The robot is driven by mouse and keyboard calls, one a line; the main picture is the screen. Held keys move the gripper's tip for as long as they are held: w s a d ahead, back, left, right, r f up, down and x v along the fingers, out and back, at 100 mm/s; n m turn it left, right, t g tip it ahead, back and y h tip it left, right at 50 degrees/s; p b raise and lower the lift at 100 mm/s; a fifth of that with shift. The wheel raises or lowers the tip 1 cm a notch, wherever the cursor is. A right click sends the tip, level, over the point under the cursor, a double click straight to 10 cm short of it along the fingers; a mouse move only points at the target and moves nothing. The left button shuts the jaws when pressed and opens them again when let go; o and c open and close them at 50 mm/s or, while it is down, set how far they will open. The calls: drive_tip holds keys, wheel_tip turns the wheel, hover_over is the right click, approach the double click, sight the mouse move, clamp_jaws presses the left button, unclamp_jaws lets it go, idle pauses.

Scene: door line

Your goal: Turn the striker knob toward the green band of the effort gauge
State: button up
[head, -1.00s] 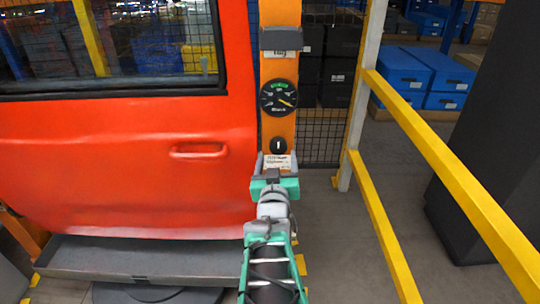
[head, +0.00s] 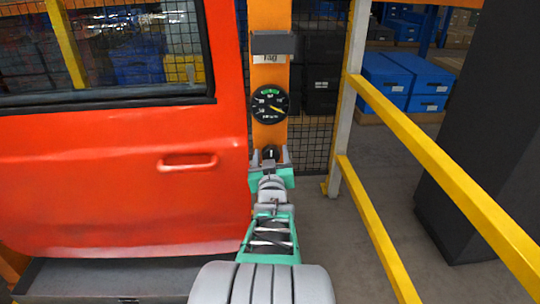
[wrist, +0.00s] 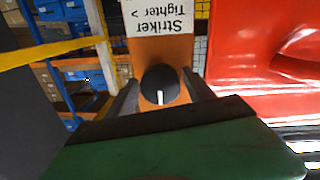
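The striker knob (head: 270,152) is a small black round knob with a white line, on the orange post (head: 270,28) beside the red door. In the wrist view the knob (wrist: 160,84) lies between the two fingers of my gripper (wrist: 163,92), with a gap on each side. My gripper (head: 270,160) is open, just below and in front of the knob in the head view. The effort gauge (head: 269,104) is a black dial above the knob. Its green band is at the top, and its yellow needle points right and slightly down, outside the band.
The red door (head: 110,150) stands close to the left of the post. Yellow rails (head: 430,160) and a dark cabinet (head: 490,130) are to the right. A label (wrist: 160,18) reading "Striker Tighter >" shows upside down in the wrist view.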

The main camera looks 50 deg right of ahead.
drive_tip(key=c, duration=1.1)
drive_tip(key=shift+f+n+b, duration=0.15)
drive_tip(key=shift+n+b, duration=0.15)
drive_tip(key=shift+b, duration=0.35)
drive_tip(key=shift+f+n+b, duration=0.1)
drive_tip(key=shift+n+b, duration=0.4)
drive_tip(key=shift+b, duration=0.3)
drive_tip(key=n+b, duration=0.4)
drive_tip(key=b, duration=0.2)
drive_tip(key=shift+f, duration=0.15)
drive_tip(key=n+b, duration=0.5)
drive_tip(key=b, duration=0.1)
drive_tip(key=shift+t, duration=0.3)
drive_tip(key=shift+r+n+b, duration=0.35)
drive_tip(key=shift+n+b, duration=0.45)
drive_tip(key=shift+b, duration=0.2)
drive_tip(key=shift+r, duration=0.1)
